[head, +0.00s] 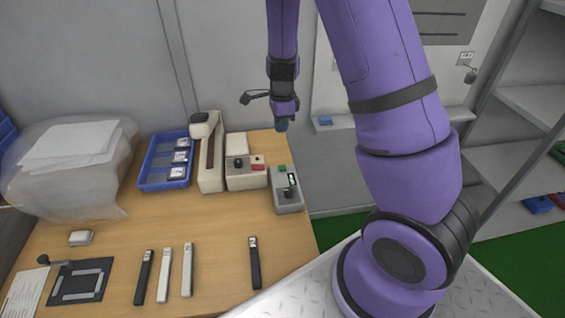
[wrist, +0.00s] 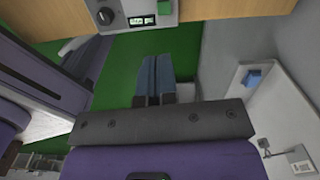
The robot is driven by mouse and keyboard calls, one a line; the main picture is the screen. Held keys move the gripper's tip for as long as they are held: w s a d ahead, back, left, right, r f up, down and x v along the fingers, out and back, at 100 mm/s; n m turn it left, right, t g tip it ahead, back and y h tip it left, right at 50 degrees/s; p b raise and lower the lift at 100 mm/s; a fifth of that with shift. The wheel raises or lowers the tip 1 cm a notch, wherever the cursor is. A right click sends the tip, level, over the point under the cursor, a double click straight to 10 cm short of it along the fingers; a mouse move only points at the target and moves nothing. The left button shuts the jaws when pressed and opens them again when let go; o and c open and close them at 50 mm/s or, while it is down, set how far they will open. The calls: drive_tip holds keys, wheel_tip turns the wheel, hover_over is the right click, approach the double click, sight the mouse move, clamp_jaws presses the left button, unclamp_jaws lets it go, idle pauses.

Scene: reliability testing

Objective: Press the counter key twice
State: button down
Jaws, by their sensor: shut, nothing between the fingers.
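A grey box (head: 286,203) stands at the right edge of the wooden table, with a green key (head: 282,168), a small display and a dark knob on its top. My gripper (head: 282,126) is shut and empty, in the air above and behind the box. In the wrist view its blue fingers (wrist: 154,72) lie together, apart from the box, with green floor behind them.
A beige box (head: 243,182) with a black knob and red button stands left of the grey box. Farther left are a tall beige device (head: 211,160) and a blue tray (head: 152,178). Several bars lie in front. A wall ledge (head: 335,124) is at the back right.

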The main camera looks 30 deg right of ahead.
sight(282, 167)
drive_tip(key=shift+w+d+f+m, duration=0.1)
drive_tip(key=shift+d+f+m, duration=0.1)
drive_tip(key=shift+f, duration=0.25)
drive_tip(key=shift+w+d+f+m, duration=0.1)
drive_tip(key=shift+d+f+m, duration=0.1)
drive_tip(key=shift+f, duration=0.25)
drive_tip(key=shift+a, duration=0.1)
wheel_tip(282, 167, down, 14)
idle(0.3)
